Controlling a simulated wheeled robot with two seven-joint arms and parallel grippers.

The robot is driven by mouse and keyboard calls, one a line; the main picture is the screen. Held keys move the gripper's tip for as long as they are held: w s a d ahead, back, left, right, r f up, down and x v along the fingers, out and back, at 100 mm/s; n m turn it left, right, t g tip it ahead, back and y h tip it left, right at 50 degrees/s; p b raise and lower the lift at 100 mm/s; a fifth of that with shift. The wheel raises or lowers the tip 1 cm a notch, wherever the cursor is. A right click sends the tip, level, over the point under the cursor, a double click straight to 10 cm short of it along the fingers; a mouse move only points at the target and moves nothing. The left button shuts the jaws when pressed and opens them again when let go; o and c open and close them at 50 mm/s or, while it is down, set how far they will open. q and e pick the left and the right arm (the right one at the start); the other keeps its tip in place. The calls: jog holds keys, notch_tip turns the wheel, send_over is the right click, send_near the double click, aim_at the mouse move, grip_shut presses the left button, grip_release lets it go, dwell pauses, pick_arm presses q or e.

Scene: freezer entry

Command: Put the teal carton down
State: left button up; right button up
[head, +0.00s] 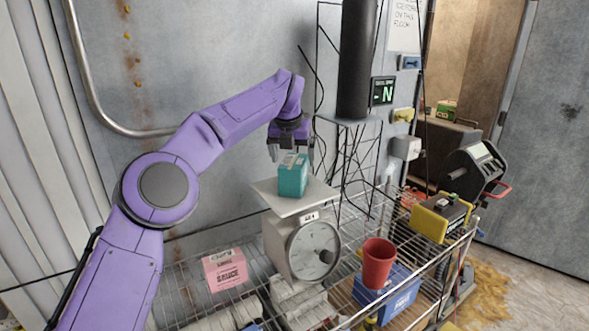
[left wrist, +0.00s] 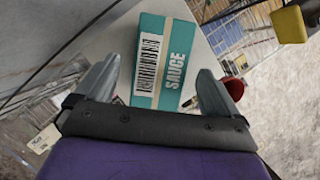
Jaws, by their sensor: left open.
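The teal carton (head: 293,177) stands upright on the flat white pan (head: 312,200) of a dial scale (head: 303,247). My left gripper (head: 290,153) is just above the carton with its jaws open. In the left wrist view the carton (left wrist: 163,62), marked SAUCE with a barcode, lies between and beyond the two open fingers (left wrist: 158,90), with a gap visible on each side. The scale pan (left wrist: 105,45) shows pale around it. My right gripper is not in view.
A wire rack (head: 190,290) carries a pink box (head: 225,270), a red cup (head: 378,262), a blue box (head: 388,293) and a yellow-black device (head: 440,217). A black vertical post (head: 357,60) and dark wire frame stand close behind the scale.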

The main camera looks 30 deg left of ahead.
pick_arm(q)
jog(key=v, duration=0.7)
jog(key=shift+s+r, duration=0.15)
jog(key=shift+s, duration=0.15)
jog(key=shift+w, duration=0.1)
